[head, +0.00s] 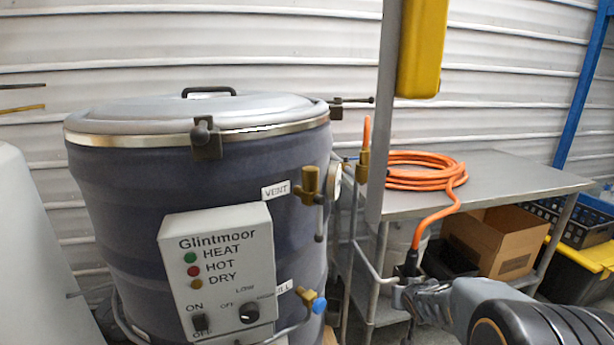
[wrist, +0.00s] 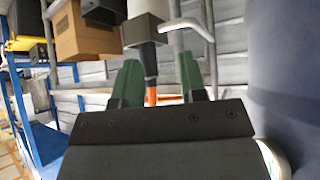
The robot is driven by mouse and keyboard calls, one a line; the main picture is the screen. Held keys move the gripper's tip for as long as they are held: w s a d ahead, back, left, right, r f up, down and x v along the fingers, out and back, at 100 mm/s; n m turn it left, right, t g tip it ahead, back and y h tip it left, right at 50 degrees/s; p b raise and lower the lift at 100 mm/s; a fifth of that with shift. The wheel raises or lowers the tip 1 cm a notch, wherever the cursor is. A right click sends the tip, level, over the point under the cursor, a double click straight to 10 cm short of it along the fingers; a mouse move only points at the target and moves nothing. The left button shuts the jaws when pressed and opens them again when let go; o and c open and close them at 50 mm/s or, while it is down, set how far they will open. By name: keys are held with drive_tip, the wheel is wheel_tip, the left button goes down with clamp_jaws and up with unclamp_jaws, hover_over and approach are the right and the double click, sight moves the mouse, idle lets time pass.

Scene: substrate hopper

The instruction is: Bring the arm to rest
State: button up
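My gripper (wrist: 157,82) shows in the wrist view with its two green fingers apart and a gap between them. I see nothing clasped in it. Part of the orange hose (wrist: 151,97) shows through the gap, below a dark fitting, and does not appear to touch either finger. In the head view, my arm (head: 530,318) enters at the bottom right, in front of the table's lower part. I cannot make out the fingertips there.
A large dark drum (head: 120,210) with a closed lid, valves and a control box (head: 220,265) stands at left centre. The steel table (head: 510,180) carries a coiled orange hose (head: 415,182). A cardboard box (head: 500,245) sits below. A yellow unit (head: 422,50) hangs on a post.

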drive_tip(key=s+a+r+g+p, duration=0.1)
drive_tip(key=s+a+r+p, duration=0.2)
drive_tip(key=s+r, duration=0.3)
drive_tip(key=s+a+r+n+g+y+p, duration=0.1)
drive_tip(key=s+a+r+g+p, duration=0.1)
drive_tip(key=s+r, duration=0.5)
drive_tip(key=s+a+r+n+g+p, duration=0.1)
drive_tip(key=s+a+r+g+p, duration=0.1)
drive_tip(key=s+a+r+p, duration=0.2)
drive_tip(key=s+r+p, duration=0.2)
drive_tip(key=s+r, duration=0.1)
drive_tip(key=shift+s+a+r+y, duration=0.25)
drive_tip(key=shift+s+a+y, duration=0.05)
drive_tip(key=shift+a+y, duration=0.1)
